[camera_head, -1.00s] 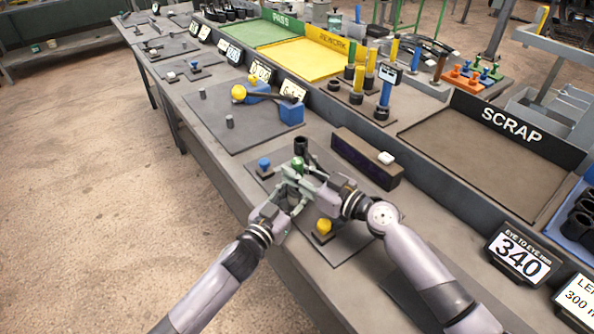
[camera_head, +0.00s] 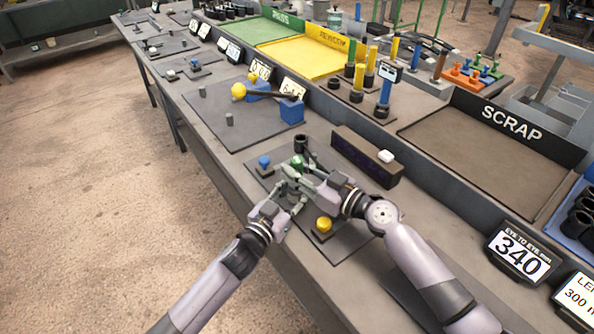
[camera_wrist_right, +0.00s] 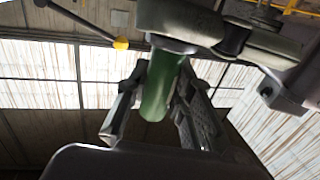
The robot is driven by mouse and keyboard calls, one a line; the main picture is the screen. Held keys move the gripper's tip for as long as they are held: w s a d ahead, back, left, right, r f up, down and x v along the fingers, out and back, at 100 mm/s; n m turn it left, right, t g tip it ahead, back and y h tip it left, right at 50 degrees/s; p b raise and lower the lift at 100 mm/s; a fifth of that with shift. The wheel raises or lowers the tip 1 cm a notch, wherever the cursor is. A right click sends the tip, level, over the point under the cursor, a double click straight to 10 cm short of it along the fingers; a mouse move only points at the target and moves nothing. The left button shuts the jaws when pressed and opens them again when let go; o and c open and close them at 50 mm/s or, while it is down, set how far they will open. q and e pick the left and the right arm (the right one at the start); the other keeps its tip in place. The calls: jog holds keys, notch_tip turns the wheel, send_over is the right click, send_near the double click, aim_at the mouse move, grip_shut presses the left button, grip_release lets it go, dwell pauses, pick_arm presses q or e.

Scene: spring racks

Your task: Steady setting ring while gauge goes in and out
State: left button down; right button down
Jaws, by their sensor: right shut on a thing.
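The gauge shows as a green cylinder (camera_wrist_right: 160,85) between the fingers of my right gripper (camera_wrist_right: 157,115) in the right wrist view. My right gripper (camera_head: 304,178) is shut on it, and a bit of green (camera_head: 297,161) shows by its fingers in the head view. My left gripper (camera_head: 287,194) is close against the right one over the dark mat. Its fingers overlap the right gripper, so I cannot tell how far they are closed. The setting ring cannot be made out clearly; the grippers may hide it. Whether the gauge is inside it cannot be told.
A blue knob (camera_head: 264,162) and a yellow knob (camera_head: 324,225) stand on the mat beside the grippers. A dark cup (camera_head: 301,145) and a long dark box (camera_head: 367,158) are behind. The scrap tray (camera_head: 440,150) lies to the right.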

aim_at(297, 159)
jog(key=shift+r, duration=2.95)
pick_arm(q)
jog(key=c, duration=1)
grip_release()
